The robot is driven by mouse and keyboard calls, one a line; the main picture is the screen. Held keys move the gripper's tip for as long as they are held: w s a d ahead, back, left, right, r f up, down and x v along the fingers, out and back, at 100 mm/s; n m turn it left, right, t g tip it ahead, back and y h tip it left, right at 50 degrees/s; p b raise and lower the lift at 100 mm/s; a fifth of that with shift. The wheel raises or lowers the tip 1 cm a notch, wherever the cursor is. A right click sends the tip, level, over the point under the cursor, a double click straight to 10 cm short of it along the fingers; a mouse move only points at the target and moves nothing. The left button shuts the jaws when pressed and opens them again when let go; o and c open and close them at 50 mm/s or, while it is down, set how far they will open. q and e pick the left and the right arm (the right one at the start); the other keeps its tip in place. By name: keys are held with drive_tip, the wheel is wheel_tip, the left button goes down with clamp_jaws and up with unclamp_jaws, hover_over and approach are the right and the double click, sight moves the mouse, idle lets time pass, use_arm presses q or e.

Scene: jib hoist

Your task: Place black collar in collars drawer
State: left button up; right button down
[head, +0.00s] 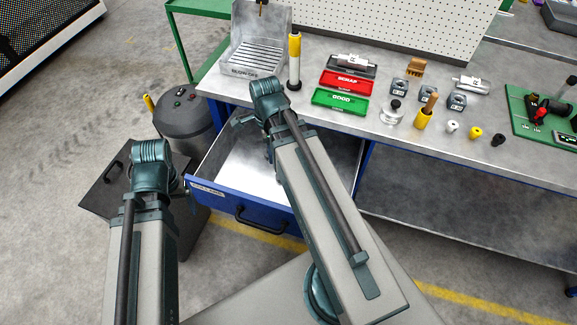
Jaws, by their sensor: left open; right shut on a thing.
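The blue drawer (222,205) under the bench is pulled open, with a label and a black handle on its front. I cannot read the label for certain. Its visible floor is bare grey metal. My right gripper (268,150) is over the back part of the drawer, pointing down, mostly hidden by its own arm. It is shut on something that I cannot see. No black collar can be made out in it. A small black piece (498,140) stands on the bench at the right. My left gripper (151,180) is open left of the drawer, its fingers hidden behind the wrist.
Red (346,82) and green (340,101) trays lie on the bench behind the drawer. A yellow-and-white cylinder (294,62) stands left of them. Small white (452,127) and yellow (475,133) pieces stand at right. A grey drum (186,118) stands left of the drawer.

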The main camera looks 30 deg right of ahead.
drive_tip(key=w+d+f+m+b, duration=0.1)
drive_tip(key=w+f+m+b, duration=0.1)
drive_tip(key=w+f+b, duration=0.5)
wheel_tip(320, 180, down, 4)
drive_tip(key=shift+d+r+m+b, duration=0.15)
drive_tip(key=shift+d+m+b, duration=0.2)
drive_tip(key=shift+b, duration=0.4)
drive_tip(key=b, duration=0.6)
hover_over(269, 173)
wheel_tip(269, 173, down, 6)
drive_tip(key=shift+f, duration=0.15)
wheel_tip(269, 173, down, 4)
drive_tip(key=b, duration=0.4)
drive_tip(key=shift+r, duration=0.2)
drive_tip(key=shift+f, duration=0.15)
drive_tip(key=shift+c, duration=1.1)
unclamp_jaws()
